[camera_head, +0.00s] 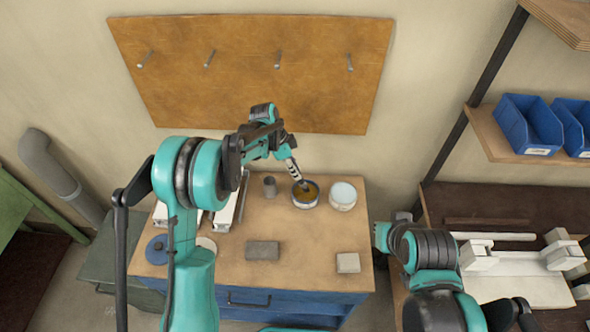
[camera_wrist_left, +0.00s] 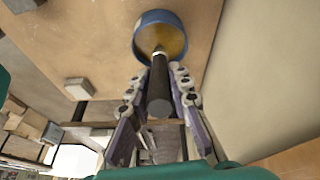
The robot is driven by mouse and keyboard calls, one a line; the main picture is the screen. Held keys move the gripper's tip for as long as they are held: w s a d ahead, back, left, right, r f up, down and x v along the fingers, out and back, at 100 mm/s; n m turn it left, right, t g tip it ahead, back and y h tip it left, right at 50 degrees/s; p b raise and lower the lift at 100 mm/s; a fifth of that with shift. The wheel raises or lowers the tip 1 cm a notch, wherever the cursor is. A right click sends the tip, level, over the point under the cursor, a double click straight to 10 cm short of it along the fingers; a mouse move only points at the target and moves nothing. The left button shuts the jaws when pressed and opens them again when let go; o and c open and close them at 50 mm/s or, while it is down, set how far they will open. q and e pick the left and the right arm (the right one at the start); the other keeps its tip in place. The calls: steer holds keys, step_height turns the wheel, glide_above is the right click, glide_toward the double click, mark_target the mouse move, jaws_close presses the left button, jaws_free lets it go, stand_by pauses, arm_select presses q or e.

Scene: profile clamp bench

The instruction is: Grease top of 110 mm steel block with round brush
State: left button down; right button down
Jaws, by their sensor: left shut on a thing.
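My left gripper (camera_head: 291,166) is shut on the dark handle of the round brush (camera_wrist_left: 158,85). The brush's lower end is in the round tin (camera_head: 305,196) of amber grease; this tin, blue outside, also shows in the left wrist view (camera_wrist_left: 143,39). The bristles are hidden or too small to tell. A larger grey block (camera_head: 262,251) lies on the bench's front middle, and a smaller, lighter block (camera_head: 348,263) lies to its right. No marking shows which is 110 mm.
A pale-topped tin (camera_head: 343,195) stands right of the grease tin, and a grey cup (camera_head: 270,187) to its left. White clamp rails (camera_head: 225,212) and a blue disc (camera_head: 156,250) are at the bench's left. A pegboard (camera_head: 250,70) is behind. The bench between tins and blocks is clear.

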arm_select(q)
steer(key=shift+f+b, duration=0.4)
steer(key=shift+f, duration=0.1)
stand_by(1.7)
steer(key=shift+r+p, duration=1.65)
steer(key=shift+r, duration=1.9)
